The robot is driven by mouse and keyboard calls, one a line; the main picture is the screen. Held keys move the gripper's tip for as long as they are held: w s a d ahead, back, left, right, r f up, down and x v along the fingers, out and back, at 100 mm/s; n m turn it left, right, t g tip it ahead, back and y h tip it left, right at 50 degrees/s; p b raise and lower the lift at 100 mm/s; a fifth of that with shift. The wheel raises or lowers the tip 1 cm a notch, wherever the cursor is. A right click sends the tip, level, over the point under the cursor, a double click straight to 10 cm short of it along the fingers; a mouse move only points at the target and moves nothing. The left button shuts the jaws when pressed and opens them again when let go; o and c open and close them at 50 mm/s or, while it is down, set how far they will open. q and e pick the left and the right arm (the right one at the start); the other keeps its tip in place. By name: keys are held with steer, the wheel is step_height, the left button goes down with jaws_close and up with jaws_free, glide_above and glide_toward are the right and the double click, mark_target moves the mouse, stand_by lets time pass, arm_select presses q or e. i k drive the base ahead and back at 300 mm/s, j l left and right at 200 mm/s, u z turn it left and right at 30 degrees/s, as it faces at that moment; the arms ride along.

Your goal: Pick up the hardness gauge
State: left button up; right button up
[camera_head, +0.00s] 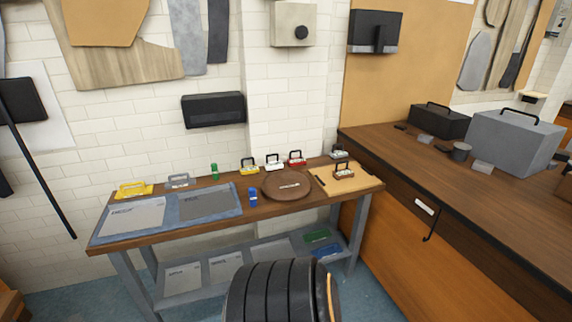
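A wooden-topped worktable (170,235) stands against the brick wall. I cannot tell which item on it is the hardness gauge. Along its back stand small handled items: a yellow one (134,190), a grey one (178,181), a yellow and black one (250,169), a white one (273,164) and a red one (297,161). A small green item (214,172) stands among them, and a small blue item (253,196) stands nearer the front. A brown handled item (343,171) is on a light board at the right. Neither of my grippers is in view.
A round brown disc (277,188) and a blue mat (104,238) with grey panels lie on the worktable. A black ribbed object (262,296) is close in front. A long wooden counter (510,207) with a grey case (515,141) stands at the right.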

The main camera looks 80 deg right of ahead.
mark_target(338, 174)
steer(key=z, duration=3.25)
steer(key=u, duration=1.75)
steer(key=i+l, duration=0.1)
steer(key=l, duration=0.35)
steer(key=i+l+z, duration=0.1)
steer(key=l, duration=0.35)
steer(key=i+l, duration=0.15)
steer(key=l, duration=0.3)
steer(key=i+l+z, duration=0.1)
steer(key=l, duration=0.35)
